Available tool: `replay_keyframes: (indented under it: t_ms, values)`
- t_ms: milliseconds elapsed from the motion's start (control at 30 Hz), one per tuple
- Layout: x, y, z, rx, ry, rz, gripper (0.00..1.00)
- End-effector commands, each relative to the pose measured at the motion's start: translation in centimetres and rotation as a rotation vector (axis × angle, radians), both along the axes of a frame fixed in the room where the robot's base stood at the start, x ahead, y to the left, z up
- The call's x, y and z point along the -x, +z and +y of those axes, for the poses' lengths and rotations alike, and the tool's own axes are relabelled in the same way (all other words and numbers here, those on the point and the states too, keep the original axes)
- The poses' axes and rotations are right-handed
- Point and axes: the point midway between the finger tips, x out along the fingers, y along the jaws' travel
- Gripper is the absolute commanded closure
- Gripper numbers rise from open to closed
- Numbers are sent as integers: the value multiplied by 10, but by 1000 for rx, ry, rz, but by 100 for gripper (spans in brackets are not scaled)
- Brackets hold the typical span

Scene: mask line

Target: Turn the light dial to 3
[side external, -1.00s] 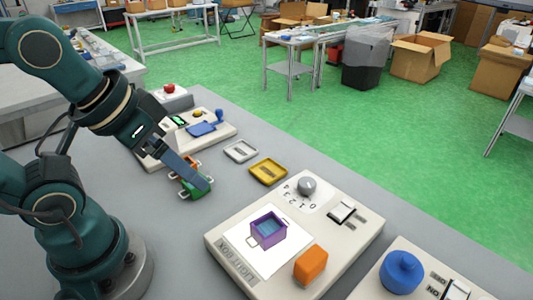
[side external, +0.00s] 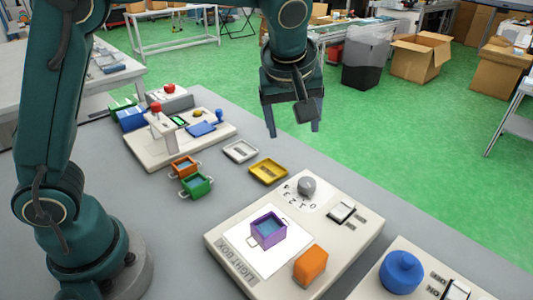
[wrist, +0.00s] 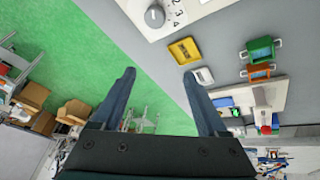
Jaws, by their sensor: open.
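The light dial (side external: 307,186) is a round grey knob on the far part of the cream light box (side external: 222,240), with numbers printed around its near side. I cannot read its exact setting. It also shows at the top of the wrist view (wrist: 155,16), with printed digits to its right. My gripper (side external: 293,134) hangs in the air above and beyond the dial, to its upper left in the side view. Its fingers point down, spread and empty, and it is apart from everything. In the wrist view both fingers (wrist: 160,76) are wide apart.
A purple box (side external: 268,230) stands on the light box's white panel, beside an orange block (side external: 310,265) and a switch (side external: 342,212). Yellow (side external: 268,171) and white (side external: 240,151) trays, orange and green (side external: 197,186) boxes lie left. A blue knob (side external: 401,272) is at right.

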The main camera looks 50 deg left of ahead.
Motion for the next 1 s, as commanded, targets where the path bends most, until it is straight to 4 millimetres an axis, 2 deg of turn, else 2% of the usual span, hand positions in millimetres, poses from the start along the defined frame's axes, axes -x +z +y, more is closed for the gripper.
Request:
replay_keyframes:
  t_ms: [33,133,300,467,800,1000]
  values:
    - [-7,-15,-10,-13,-6,21,24]
    - [-15,-37,-23,-40,-30,54,24]
    - [-13,-68,-38,-71,-74,114,24]
    - [-12,-83,-40,-80,-90,135,24]
    - [-22,-119,-29,-78,-90,135,24]
    - [-23,-123,-28,-77,-90,132,24]
